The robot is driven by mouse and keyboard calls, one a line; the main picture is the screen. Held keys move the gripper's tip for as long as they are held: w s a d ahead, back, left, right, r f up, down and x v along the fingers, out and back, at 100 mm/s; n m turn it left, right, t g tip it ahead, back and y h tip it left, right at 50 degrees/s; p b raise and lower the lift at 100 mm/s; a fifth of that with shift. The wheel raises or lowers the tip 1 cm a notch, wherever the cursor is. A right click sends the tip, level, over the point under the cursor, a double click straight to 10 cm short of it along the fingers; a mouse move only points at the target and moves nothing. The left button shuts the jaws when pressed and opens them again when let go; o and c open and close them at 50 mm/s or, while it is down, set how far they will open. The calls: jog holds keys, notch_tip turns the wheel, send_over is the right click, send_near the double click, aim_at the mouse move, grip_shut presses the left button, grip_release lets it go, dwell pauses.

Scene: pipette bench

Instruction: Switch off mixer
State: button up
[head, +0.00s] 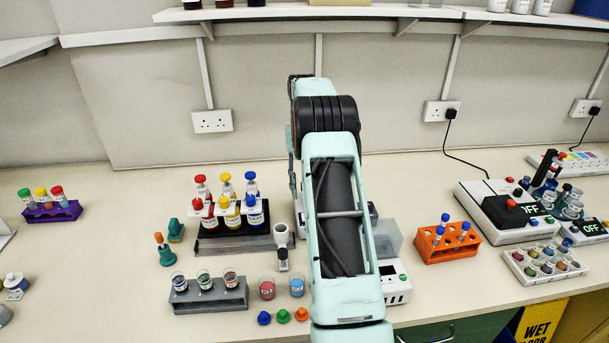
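No device in the head view is clearly marked as the mixer. A white box device (396,286) with a grey clear-looking panel and a green button stands at the bench middle, largely hidden behind my arm. A larger white device (478,207) at the right has a red knob and a dark display reading OFF. A smaller device (590,231) at the right edge also reads OFF. My arm rises through the middle of the view and bends down on its far side. My gripper is hidden behind the arm, so its opening does not show.
An orange tube rack (434,252) stands right of the arm, and a white vial tray (523,270) farther right. Left are a black bottle rack (218,241), a grey rack (190,300), beakers and coloured caps. A purple rack (45,217) is far left. A shelf runs overhead.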

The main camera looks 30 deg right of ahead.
jog(key=shift+v, duration=2.4)
